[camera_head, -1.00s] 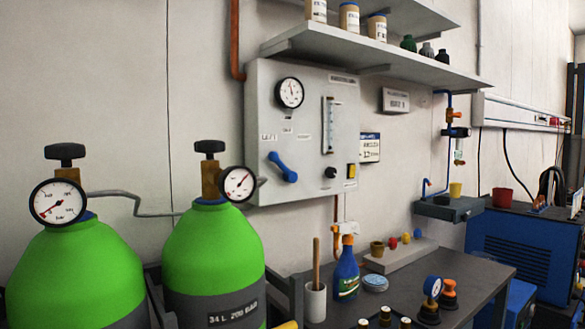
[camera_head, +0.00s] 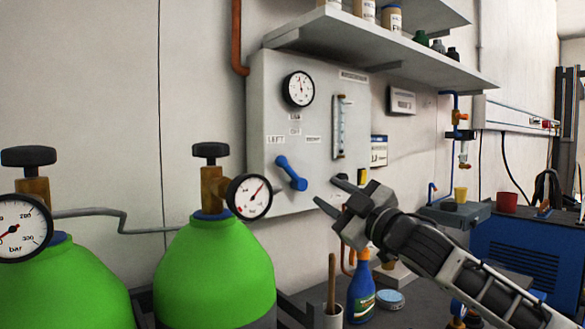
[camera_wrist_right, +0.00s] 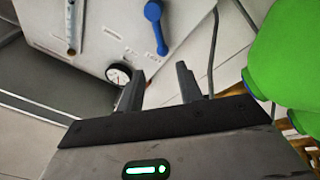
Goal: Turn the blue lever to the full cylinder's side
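The blue lever (camera_head: 291,173) is on the grey wall panel (camera_head: 268,85), below LEFT and right-hand labels. It slants from upper left to lower right and also shows at the top of the wrist view (camera_wrist_right: 156,27). My right gripper (camera_head: 326,192) is open and empty, to the right of and slightly below the lever, apart from it. In the wrist view its fingers (camera_wrist_right: 160,74) are spread. Two green cylinders stand at left, a left one (camera_head: 65,285) and a right one (camera_head: 213,265), with gauges (camera_head: 14,228) (camera_head: 250,196); I cannot read either surely. My left gripper is out of view.
A shelf (camera_head: 380,58) with jars overhangs the panel. The panel carries a round gauge (camera_head: 298,89) and a flow tube (camera_head: 339,127). A bench below holds a blue spray bottle (camera_head: 361,290) and a cup with a stick (camera_head: 328,316). A blue machine (camera_head: 520,252) stands at right.

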